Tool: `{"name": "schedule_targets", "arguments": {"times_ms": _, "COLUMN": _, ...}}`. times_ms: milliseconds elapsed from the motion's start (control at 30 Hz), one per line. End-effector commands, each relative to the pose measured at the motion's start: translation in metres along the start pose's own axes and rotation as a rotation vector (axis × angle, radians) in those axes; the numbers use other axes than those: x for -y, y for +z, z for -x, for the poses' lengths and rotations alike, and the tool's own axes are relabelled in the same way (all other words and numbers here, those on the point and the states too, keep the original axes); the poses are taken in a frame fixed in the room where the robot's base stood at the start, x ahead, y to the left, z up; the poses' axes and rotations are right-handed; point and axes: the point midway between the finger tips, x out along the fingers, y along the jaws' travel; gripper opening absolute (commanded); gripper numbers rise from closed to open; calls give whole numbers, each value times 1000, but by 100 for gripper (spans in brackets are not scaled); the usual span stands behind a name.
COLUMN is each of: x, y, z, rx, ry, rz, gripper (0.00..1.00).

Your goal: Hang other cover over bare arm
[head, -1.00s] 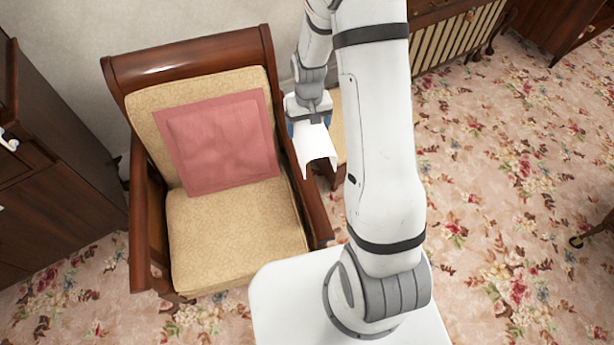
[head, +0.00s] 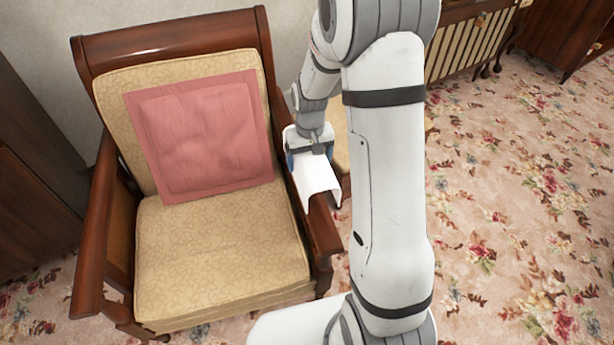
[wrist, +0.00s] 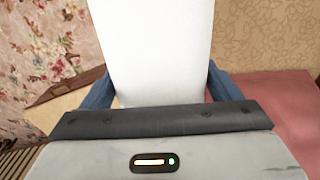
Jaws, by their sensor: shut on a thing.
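My gripper (head: 309,158) is shut on a white cover (head: 317,178), held by its rear end between blue fingers. The cover is at the armchair's right wooden arm (head: 324,238) and hides its middle from the head view. Its front edge bends downward; I cannot tell whether it touches the wood. The armchair's left arm (head: 92,228) shows bare dark wood. In the wrist view the white cover (wrist: 150,50) stretches away between the fingers and hides what lies beneath it.
A pink cushion (head: 200,140) leans on the tan backrest, above the tan seat (head: 215,250). A tan-topped piece of furniture (head: 340,125) stands close beside the right arm, partly hidden by my arm. Flowered carpet (head: 520,220) is open at the right.

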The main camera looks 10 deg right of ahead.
Motion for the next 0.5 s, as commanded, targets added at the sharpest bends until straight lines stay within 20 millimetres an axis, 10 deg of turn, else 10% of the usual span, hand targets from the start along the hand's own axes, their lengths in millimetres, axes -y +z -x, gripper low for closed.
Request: {"name": "schedule_targets", "arguments": {"times_ms": 500, "x": -1, "y": 0, "z": -28, "rx": 0, "ry": 0, "rz": 0, "gripper": 60}}
